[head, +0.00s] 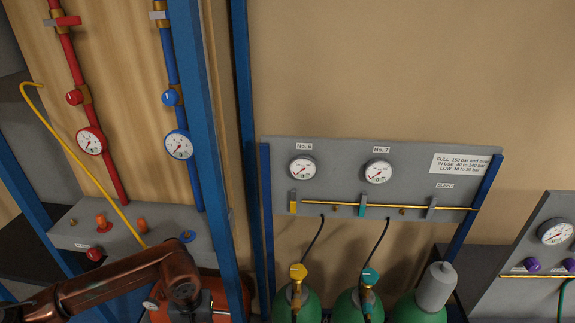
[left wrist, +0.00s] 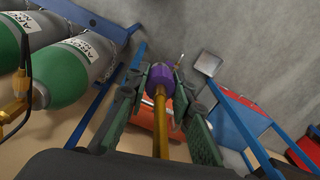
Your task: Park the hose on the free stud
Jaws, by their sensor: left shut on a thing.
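My left gripper (left wrist: 158,92) is shut on a purple collar (left wrist: 159,78) with a brass stem (left wrist: 160,130), seen between its green jaws in the left wrist view. It looks like a hose end, but no trailing hose can be made out. In the head view my left arm enters at the lower left, and its gripper is not visible. I cannot tell which stud is free. My right gripper is out of view.
A thin yellow tube (head: 75,155) with a hooked top slants down behind my arm. Blue posts (head: 205,130) stand close by. Green cylinders (head: 345,303) stand below the gauge panel (head: 330,170); cylinders (left wrist: 75,70) also appear beside my left gripper. An orange-red body (left wrist: 146,117) lies behind the jaws.

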